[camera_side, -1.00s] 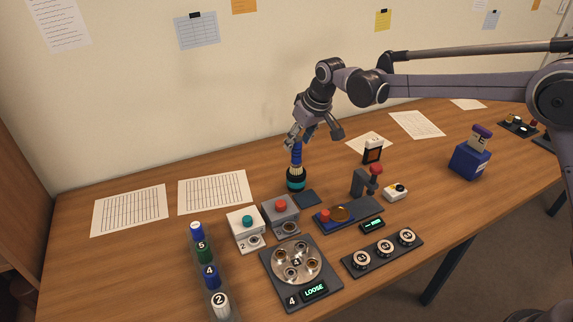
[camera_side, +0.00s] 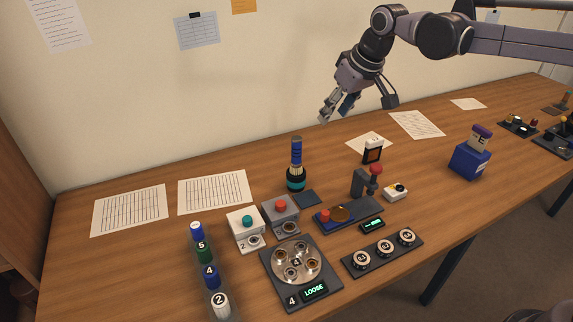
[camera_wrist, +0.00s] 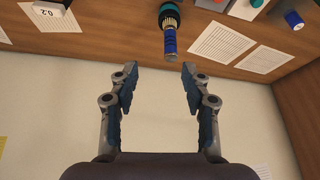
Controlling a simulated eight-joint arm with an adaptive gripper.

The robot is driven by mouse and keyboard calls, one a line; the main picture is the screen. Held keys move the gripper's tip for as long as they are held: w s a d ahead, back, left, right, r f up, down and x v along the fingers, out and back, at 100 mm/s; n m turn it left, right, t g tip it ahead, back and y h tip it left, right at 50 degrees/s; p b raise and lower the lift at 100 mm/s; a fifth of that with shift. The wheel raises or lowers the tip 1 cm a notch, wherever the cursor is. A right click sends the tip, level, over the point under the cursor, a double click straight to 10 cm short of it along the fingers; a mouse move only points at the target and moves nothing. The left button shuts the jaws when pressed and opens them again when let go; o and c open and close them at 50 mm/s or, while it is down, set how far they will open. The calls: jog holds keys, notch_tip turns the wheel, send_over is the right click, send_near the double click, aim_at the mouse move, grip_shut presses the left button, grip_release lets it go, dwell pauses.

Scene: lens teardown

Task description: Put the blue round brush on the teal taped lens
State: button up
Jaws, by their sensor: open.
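The blue round brush (camera_side: 296,154) stands upright with its bristles down on the teal taped lens (camera_side: 296,181), a dark cylinder with a teal band near the back of the desk. In the wrist view the brush handle (camera_wrist: 170,42) and the lens's teal band (camera_wrist: 168,8) show at the top centre. My gripper (camera_side: 334,108) is up and to the right of the brush, apart from it. Its fingers are spread and empty, as the wrist view also shows (camera_wrist: 160,72).
A dark square pad (camera_side: 307,198) lies beside the lens. Button boxes (camera_side: 245,228), a round holed plate (camera_side: 296,262) and a row of numbered bottles (camera_side: 206,255) stand in front. A small press (camera_side: 360,200) is to the right. Paper sheets (camera_side: 214,191) lie at left.

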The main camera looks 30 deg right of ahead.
jog(key=s+d+f, duration=0.2)
jog(key=s+d, duration=0.1)
jog(key=s, duration=0.5)
jog(key=s+d+f+m+t, duration=0.1)
jog(key=s+d+f, duration=0.2)
jog(key=s, duration=0.5)
jog(key=s+d+f+m+t+h, duration=0.1)
jog(key=s+d+f, duration=0.2)
jog(key=s, duration=0.5)
jog(key=shift+s+d+f, duration=0.2)
jog(key=shift+s+d, duration=0.05)
jog(key=shift+d, duration=0.05)
